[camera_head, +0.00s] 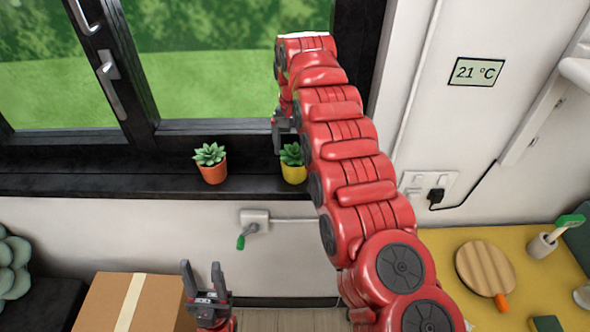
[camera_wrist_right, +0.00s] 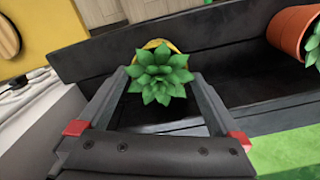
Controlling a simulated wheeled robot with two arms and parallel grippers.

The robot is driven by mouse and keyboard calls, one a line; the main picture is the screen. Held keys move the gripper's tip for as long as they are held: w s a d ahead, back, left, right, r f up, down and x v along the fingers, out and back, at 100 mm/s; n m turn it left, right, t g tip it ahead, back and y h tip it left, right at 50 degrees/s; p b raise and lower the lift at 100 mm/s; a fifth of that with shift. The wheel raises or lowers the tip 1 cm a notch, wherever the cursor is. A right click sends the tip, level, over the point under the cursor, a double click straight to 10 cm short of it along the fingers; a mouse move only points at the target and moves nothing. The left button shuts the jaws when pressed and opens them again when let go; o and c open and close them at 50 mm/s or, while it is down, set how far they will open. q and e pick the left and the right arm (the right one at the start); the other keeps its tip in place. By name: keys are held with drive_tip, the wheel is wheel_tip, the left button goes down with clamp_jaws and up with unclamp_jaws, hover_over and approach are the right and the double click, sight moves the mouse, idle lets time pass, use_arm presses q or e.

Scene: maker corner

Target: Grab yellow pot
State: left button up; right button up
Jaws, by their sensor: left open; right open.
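The yellow pot (camera_head: 293,174) with a green succulent stands on the black window sill, partly hidden by my right arm. In the right wrist view the succulent (camera_wrist_right: 161,74) covers most of the yellow pot (camera_wrist_right: 155,45), whose rim shows behind the leaves. My right gripper (camera_head: 283,130) is above the sill beside the pot. In the wrist view its open fingers (camera_wrist_right: 165,85) appear on either side of the plant, with nothing gripped. My left gripper (camera_head: 204,275) is open and empty, low near the cardboard box.
An orange pot (camera_head: 213,172) with a succulent stands left of the yellow pot on the sill (camera_head: 110,183). The black window frame (camera_head: 150,100) rises behind. A cardboard box (camera_head: 100,305) is at lower left. A yellow table (camera_head: 450,262) with a round wooden board (camera_head: 480,267) is at right.

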sight(295, 162)
wheel_tip(295, 162, down, 4)
drive_tip(key=shift+f+p, duration=0.1)
drive_tip(key=shift+p, duration=0.5)
drive_tip(key=shift+d+f, duration=0.1)
drive_tip(key=shift+f, duration=0.3)
drive_tip(key=shift+c, duration=0.3)
drive_tip(key=c, duration=1.3)
drive_tip(key=shift+r, duration=0.2)
